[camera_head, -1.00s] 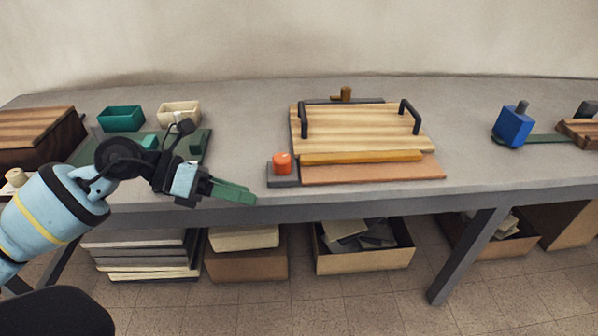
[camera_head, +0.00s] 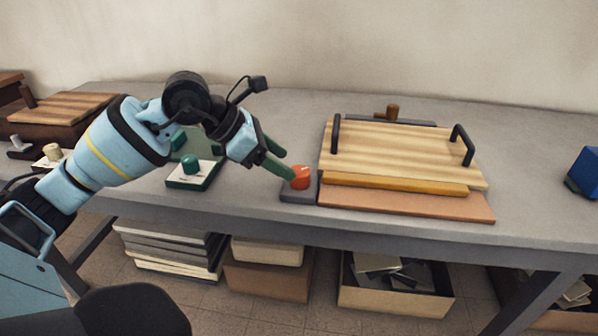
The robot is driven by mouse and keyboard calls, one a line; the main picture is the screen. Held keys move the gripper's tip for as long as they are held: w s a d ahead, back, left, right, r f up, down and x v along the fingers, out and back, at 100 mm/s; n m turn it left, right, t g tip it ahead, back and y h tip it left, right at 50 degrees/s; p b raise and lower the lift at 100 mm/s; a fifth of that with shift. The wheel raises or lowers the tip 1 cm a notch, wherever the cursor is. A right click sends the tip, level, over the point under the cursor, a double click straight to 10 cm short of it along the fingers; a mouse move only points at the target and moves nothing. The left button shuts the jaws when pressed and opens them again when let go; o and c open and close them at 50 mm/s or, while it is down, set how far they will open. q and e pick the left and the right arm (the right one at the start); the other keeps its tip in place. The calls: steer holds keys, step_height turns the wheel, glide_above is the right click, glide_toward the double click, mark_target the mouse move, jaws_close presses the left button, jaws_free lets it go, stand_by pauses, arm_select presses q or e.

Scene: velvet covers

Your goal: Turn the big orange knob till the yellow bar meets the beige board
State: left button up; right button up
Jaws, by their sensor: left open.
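The orange knob (camera_head: 300,178) stands on a dark grey base (camera_head: 298,196) at the left front corner of the press-like board set. My left gripper (camera_head: 284,166) has green fingers and is open. Its fingertips are at the left side of the knob; I cannot tell whether they touch it. The yellow bar (camera_head: 400,184) lies along the front edge of the striped wooden board with black handles (camera_head: 400,150). A flat orange-beige board (camera_head: 410,204) lies in front of and below the bar. Any gap between bar and board is too small to judge. My right gripper is not in view.
A white and green block with a green knob (camera_head: 191,164) stands left of the orange knob, under my arm. A small brown knob (camera_head: 392,111) is behind the striped board. A blue block (camera_head: 585,172) is at the right edge. Boxes (camera_head: 395,285) stand under the grey table (camera_head: 250,212).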

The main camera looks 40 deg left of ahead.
mark_target(296, 171)
arm_select(q)
steer(key=shift+b+x, duration=0.3)
steer(key=shift+x, duration=2.45)
steer(key=shift+c, duration=0.2)
steer(key=c, duration=0.9)
